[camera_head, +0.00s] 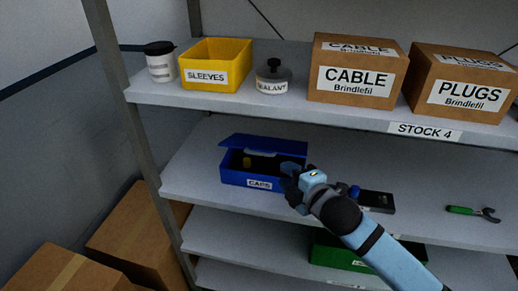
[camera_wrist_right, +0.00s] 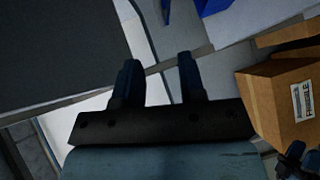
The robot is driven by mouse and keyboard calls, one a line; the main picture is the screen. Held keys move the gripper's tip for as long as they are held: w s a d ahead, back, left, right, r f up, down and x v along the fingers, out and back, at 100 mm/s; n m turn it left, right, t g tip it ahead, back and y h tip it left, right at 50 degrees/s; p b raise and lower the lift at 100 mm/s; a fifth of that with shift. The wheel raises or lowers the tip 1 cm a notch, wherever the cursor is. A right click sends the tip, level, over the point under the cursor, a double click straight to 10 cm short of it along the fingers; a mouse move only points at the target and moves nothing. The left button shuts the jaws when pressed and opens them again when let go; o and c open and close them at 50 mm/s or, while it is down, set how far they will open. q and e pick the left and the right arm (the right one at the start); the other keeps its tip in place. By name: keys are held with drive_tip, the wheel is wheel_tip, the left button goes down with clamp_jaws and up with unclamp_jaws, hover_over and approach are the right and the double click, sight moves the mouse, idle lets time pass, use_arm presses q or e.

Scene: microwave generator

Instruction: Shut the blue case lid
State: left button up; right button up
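The blue case (camera_head: 236,179), labelled CAPS, stands on the middle shelf. Its blue lid (camera_head: 270,144) is raised along the back, and the dark inside shows with a small yellowish thing in it. My right gripper (camera_head: 289,184) is at the case's right front corner and hides part of it; I cannot tell whether it touches. In the right wrist view its two fingers (camera_wrist_right: 158,75) are apart with nothing held between them. A blue part shows at the top of that view. A dark shape at its lower right may be my left gripper (camera_wrist_right: 295,160), too unclear to read.
The upper shelf (camera_head: 310,111) hangs above the case, holding a yellow bin (camera_head: 215,65), jars and cardboard boxes. Right of my gripper lie a dark device (camera_head: 377,201) and green-handled pliers (camera_head: 472,212). A green case (camera_head: 340,256) is on the shelf below. Shelf left of the blue case is clear.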

sight(259, 153)
drive_tip(key=p+x, duration=0.1)
drive_tip(key=x, duration=1.1)
drive_tip(key=shift+w+a, duration=0.25)
drive_tip(key=shift+w, duration=0.1)
drive_tip(key=shift+c, duration=0.5)
drive_tip(key=shift+f, duration=0.1)
clamp_jaws()
